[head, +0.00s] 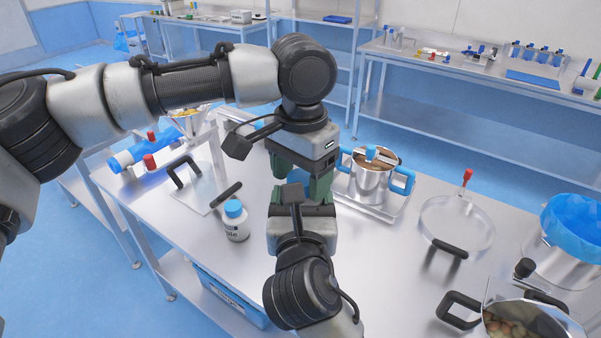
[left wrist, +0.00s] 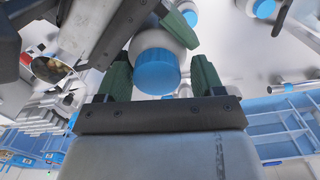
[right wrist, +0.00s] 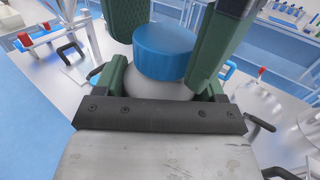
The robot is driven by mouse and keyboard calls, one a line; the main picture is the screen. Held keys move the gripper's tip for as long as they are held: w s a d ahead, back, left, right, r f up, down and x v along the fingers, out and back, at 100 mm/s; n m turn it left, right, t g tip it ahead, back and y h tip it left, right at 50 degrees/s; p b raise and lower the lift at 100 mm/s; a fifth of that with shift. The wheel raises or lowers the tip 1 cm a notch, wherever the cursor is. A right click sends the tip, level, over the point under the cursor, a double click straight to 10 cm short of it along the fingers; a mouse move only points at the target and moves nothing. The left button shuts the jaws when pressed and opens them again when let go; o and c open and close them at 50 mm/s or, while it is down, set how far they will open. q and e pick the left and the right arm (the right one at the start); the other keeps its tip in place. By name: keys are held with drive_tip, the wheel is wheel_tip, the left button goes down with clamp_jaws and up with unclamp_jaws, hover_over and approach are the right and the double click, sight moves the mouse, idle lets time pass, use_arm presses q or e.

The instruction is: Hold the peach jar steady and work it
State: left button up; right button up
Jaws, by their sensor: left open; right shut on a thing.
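The peach jar shows a blue lid (right wrist: 166,50) and a pale body (right wrist: 158,80) in the right wrist view. My right gripper (right wrist: 165,85) is shut on the body. My left gripper (left wrist: 160,75) is open above it, its green fingers on either side of the lid (left wrist: 157,72); gaps show beside the lid in the left wrist view. I cannot tell whether either finger touches it. In the head view my left gripper (head: 301,178) comes down over my right gripper (head: 301,208), and they hide the jar. Its label is out of sight.
A second white jar with a blue lid (head: 236,222) stands on the table at left. A steel pot with blue handles (head: 372,180) stands on a tray just behind right. A clear round lid (head: 457,222) and pots are at right. The table between is clear.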

use_arm(q)
wheel_tip(320, 180, up, 12)
idle(0.5)
idle(0.4)
